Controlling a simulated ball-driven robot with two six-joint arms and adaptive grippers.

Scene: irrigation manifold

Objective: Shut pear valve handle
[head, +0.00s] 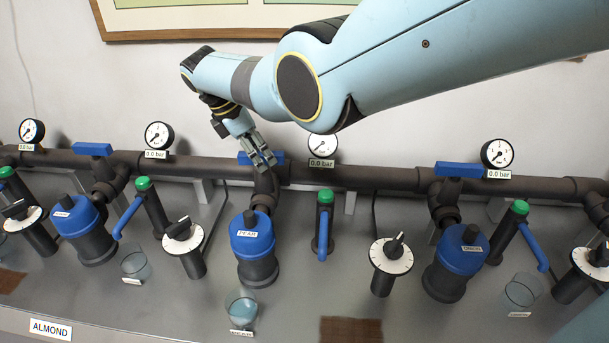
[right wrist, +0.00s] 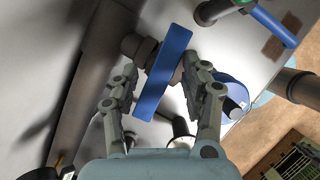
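The pear valve handle (head: 245,158) is a blue bar on the dark pipe above the blue-capped filter (head: 252,236) labelled PEAR. My right gripper (head: 264,160) is at this handle and hides part of it. In the right wrist view the blue handle (right wrist: 160,85) lies between the two fingers of my right gripper (right wrist: 158,70), which stand apart with gaps on both sides. The handle runs roughly along the main pipe, crosswise to the branch. My left gripper is in neither view.
The main pipe (head: 380,176) crosses the panel. Other blue handles (head: 92,149) (head: 459,169) sit to left and right. A gauge (head: 322,147) is right of the gripper. Green-topped taps (head: 325,225), dial knobs (head: 390,254) and cups (head: 241,306) stand in front.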

